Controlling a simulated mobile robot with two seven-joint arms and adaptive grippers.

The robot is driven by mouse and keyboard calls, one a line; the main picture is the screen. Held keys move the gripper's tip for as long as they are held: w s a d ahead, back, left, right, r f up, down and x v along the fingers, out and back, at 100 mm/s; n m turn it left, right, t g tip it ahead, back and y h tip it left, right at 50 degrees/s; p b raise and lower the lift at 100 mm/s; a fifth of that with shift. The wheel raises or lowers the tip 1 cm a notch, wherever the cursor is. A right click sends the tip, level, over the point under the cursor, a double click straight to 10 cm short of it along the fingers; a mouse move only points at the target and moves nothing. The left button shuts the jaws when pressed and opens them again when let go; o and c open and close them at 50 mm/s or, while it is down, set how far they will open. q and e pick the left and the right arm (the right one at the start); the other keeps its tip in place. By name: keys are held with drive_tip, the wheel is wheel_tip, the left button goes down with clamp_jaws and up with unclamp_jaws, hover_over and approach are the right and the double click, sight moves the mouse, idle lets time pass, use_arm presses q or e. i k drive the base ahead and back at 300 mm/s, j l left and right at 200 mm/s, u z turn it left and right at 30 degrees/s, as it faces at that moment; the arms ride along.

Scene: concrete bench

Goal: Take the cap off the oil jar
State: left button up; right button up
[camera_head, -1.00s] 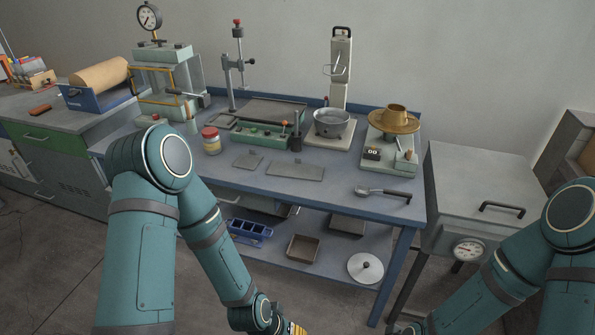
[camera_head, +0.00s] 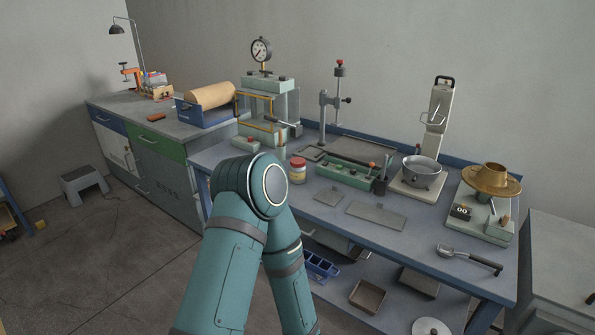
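The oil jar (camera_head: 297,173) is a small jar with a red cap (camera_head: 298,161) and a pale, yellowish body. It stands upright on the blue bench, just right of my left arm's elbow. The cap sits on the jar. My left arm comes up from the bottom of the head view and bends down again, so its gripper is below the frame. My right arm and gripper are outside the view.
The blue bench (camera_head: 438,249) holds a press with a dial gauge (camera_head: 262,50), a green tray (camera_head: 346,173), a metal bowl (camera_head: 422,172) on a stand, a scale with a brass pan (camera_head: 491,180), flat plates (camera_head: 375,215) and a scoop (camera_head: 468,259). A step stool (camera_head: 84,184) stands on open floor at left.

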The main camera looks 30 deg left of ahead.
sight(298, 175)
drive_tip(key=j+z, duration=0.25)
drive_tip(key=j, duration=1.1)
drive_tip(key=j+z, duration=0.25)
drive_tip(key=j, duration=1.05)
